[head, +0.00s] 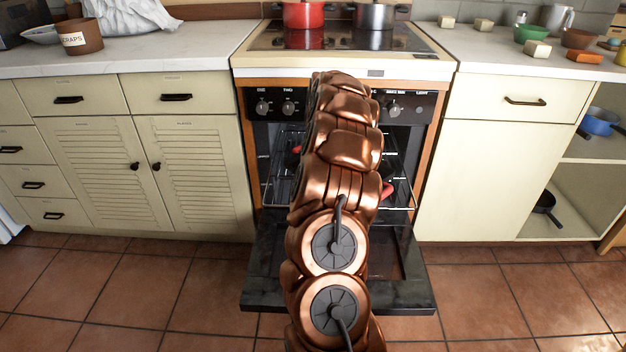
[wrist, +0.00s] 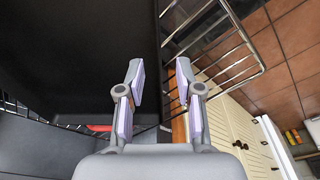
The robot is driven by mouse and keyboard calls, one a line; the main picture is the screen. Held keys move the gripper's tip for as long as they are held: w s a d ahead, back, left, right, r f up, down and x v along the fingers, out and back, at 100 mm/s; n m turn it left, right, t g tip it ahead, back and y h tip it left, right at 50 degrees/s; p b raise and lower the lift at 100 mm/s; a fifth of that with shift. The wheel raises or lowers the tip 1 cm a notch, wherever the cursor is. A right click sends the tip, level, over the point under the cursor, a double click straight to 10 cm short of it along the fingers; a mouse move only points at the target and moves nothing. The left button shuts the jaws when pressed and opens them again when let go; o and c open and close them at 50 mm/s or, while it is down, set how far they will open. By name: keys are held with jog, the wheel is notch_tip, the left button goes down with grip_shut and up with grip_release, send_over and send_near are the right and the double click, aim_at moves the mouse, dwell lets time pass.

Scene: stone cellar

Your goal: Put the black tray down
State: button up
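My gripper (wrist: 160,88) shows in the wrist view with its two fingers apart and nothing visibly clasped between them. In the head view my arm reaches into the open oven and hides the gripper. A dark flat surface (wrist: 75,55) fills the upper left of the wrist view, its straight edge running behind the gap between the fingers. I cannot tell whether it is the black tray or an oven wall. No tray can be made out for certain in the head view, where my arm covers the middle of the oven.
The oven door (head: 262,292) hangs open and low. Wire racks (head: 400,190) show inside the oven, with small red parts (head: 387,189) beside my arm. A red pot (head: 303,14) and a dark pot (head: 373,16) stand on the stove. The left worktop (head: 180,48) has bare room.

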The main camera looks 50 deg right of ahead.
notch_tip(320, 180, up, 10)
jog(key=s, duration=0.1)
jog(key=shift+s, duration=0.25)
jog(key=shift+a, duration=0.15)
dwell(0.4)
jog(key=s+a+r+n+p, duration=0.1)
jog(key=a+r+p, duration=0.5)
jog(key=a, duration=0.4)
jog(key=s+a+r+n+g+y+p, duration=0.1)
jog(key=a+r+p, duration=0.3)
jog(key=a+r, duration=0.5)
jog(key=s+a+r+p, duration=0.1)
jog(key=a+r+p, duration=0.4)
jog(key=a, duration=0.6)
jog(key=s+a+r+g+p, duration=0.1)
jog(key=s+a+r+p, duration=0.2)
jog(key=s+a+p, duration=0.2)
jog(key=s+a+r+p, duration=0.4)
jog(key=s+a+p, duration=0.1)
jog(key=s, duration=0.7)
jog(key=s+a+r+g+p, duration=0.1)
jog(key=s+a+r+p, duration=0.2)
jog(key=s, duration=0.6)
jog(key=a+p, duration=0.2)
jog(key=shift+r+m+g+h+p, duration=0.3)
jog(key=shift+r+h+p, duration=0.05)
jog(key=shift+h+p, duration=0.05)
